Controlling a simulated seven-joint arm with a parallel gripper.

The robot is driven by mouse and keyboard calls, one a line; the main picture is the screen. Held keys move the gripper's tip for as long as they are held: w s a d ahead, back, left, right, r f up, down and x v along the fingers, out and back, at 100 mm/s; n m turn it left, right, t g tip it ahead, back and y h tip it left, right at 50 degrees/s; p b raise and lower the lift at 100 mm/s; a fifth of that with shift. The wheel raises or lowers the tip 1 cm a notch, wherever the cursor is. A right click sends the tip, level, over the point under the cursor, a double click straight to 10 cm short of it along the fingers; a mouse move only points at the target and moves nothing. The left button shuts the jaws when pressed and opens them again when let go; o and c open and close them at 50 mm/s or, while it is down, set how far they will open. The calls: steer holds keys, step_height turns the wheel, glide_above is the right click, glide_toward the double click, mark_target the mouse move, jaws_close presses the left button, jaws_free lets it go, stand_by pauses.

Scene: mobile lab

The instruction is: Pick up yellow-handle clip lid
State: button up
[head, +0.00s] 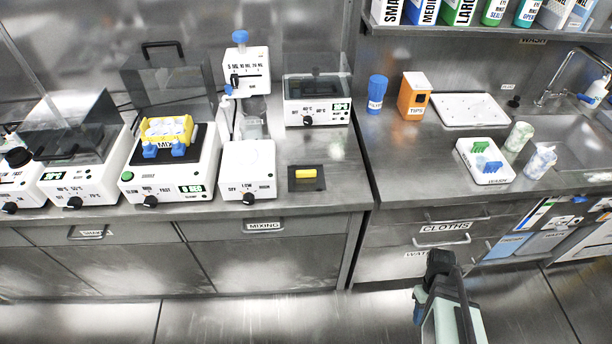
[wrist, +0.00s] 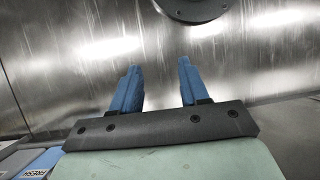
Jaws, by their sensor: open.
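A yellow bar-shaped handle (head: 306,173) sits on a dark, flat, square piece (head: 306,186) on the steel counter, right of the white mixing device. This looks like the yellow-handle clip lid; its clips are too small to make out. My gripper (wrist: 158,68) shows two blue fingers spread apart with nothing between them in the wrist view. In the head view my arm is low at the right, in front of the drawers and well away from the lid. The lid does not show in the wrist view.
A white hotplate-like device (head: 249,172) stands just left of the lid, and a lidded white box device (head: 317,108) behind it. A shaker (head: 171,178) holds a yellow rack (head: 154,128). A blue-capped bottle (head: 376,94) and orange tips box (head: 413,96) stand right. Counter around the lid is clear.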

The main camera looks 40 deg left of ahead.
steer(key=w+a+r+n+t+h, duration=0.15)
steer(key=a+r+n, duration=0.25)
steer(key=a+r, duration=0.75)
steer(key=w+a+r+n+t+y, duration=0.1)
steer(key=w+a+r+n+t, duration=0.3)
steer(key=a+r, duration=0.8)
steer(key=s+a+r+n+g+y, duration=0.15)
steer(key=a+r+n, duration=0.35)
steer(key=a+r, duration=0.6)
steer(key=s+a+r+n+y, duration=0.25)
steer(key=a+r+n, duration=0.35)
steer(key=a, duration=0.8)
steer(key=m, duration=0.1)
glide_above(306, 171)
step_height(306, 171, down, 7)
steer(key=shift+s+a+f, duration=0.1)
steer(key=shift+f, duration=2.65)
jaws_close()
